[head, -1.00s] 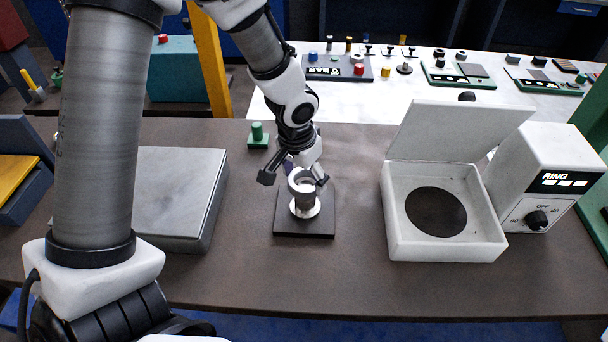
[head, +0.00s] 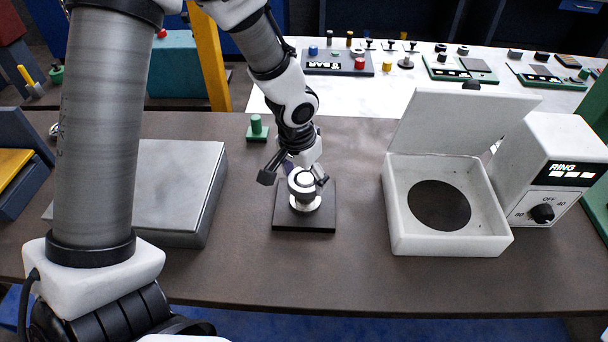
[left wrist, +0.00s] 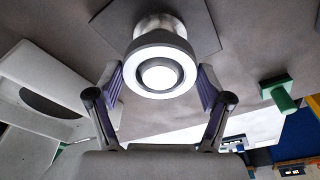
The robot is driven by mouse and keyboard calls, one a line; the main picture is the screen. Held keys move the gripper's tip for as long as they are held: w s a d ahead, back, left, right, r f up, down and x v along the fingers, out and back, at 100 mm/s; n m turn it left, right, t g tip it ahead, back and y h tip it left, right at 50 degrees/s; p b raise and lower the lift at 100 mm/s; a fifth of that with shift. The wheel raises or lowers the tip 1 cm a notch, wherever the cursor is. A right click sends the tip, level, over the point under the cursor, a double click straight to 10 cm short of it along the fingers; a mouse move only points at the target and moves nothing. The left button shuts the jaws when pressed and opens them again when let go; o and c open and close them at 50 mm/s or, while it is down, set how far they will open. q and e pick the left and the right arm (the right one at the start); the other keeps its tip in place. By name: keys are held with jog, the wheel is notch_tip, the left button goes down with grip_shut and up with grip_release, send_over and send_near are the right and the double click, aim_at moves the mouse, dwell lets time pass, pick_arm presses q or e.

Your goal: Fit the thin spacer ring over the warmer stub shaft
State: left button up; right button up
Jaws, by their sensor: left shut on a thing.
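The spacer ring (head: 293,187) is a pale grey ring at the top of the stub shaft (head: 305,207), which stands upright on a black square base plate (head: 283,222). My left gripper (head: 298,181) reaches in from above and is shut on the ring, one finger on each side. In the left wrist view the ring (left wrist: 160,52) sits between the fingers (left wrist: 161,82), with a bright round shaft end (left wrist: 158,75) showing in its opening. The ring looks to be around the shaft; how far down it sits I cannot tell. My right gripper is out of view.
A grey metal block (head: 180,190) lies left, and a green peg on a base (head: 257,130) stands behind. The brown table is clear in front.

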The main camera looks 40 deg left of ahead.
aim_at(298, 187)
pick_arm(q)
jog(key=shift+f+b, duration=2.1)
jog(key=shift+f, duration=0.2)
jog(key=o, duration=1.5)
jog(key=shift+c, duration=0.2)
jog(key=shift+r, duration=0.15)
jog(key=r, duration=0.4)
jog(key=s+r, duration=0.1)
jog(key=r, duration=0.6)
jog(key=shift+s+a+r, duration=0.1)
jog(key=shift+s+r, duration=0.2)
jog(key=shift+s, duration=0.1)
